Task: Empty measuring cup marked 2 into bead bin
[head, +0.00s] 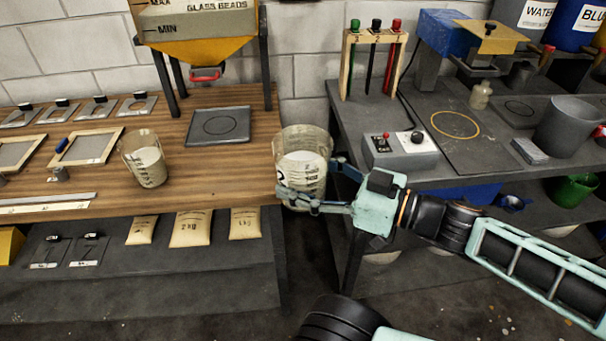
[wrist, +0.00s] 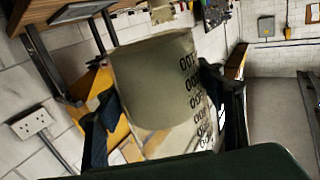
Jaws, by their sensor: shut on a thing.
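My gripper (head: 308,178) is shut on a clear measuring cup (head: 302,150) with pale contents and a dark mark, partly hidden by a finger, that looks like a 2. It holds the cup roughly upright off the right end of the wooden bench, over the gap between benches. The wrist view shows the cup (wrist: 155,75) between both fingers, with dark graduation numbers on its side. The bead bin (head: 197,22), labelled GLASS BEADS with MAX and MIN lines, stands at upper left on dark legs; its top is cut off.
A second measuring cup (head: 146,166) with pale contents stands on the wooden bench (head: 200,178). A dark square plate (head: 219,126) lies under the bin's right side. The bin's right leg (head: 266,55) stands near. A grey control box (head: 401,150) is on the right bench.

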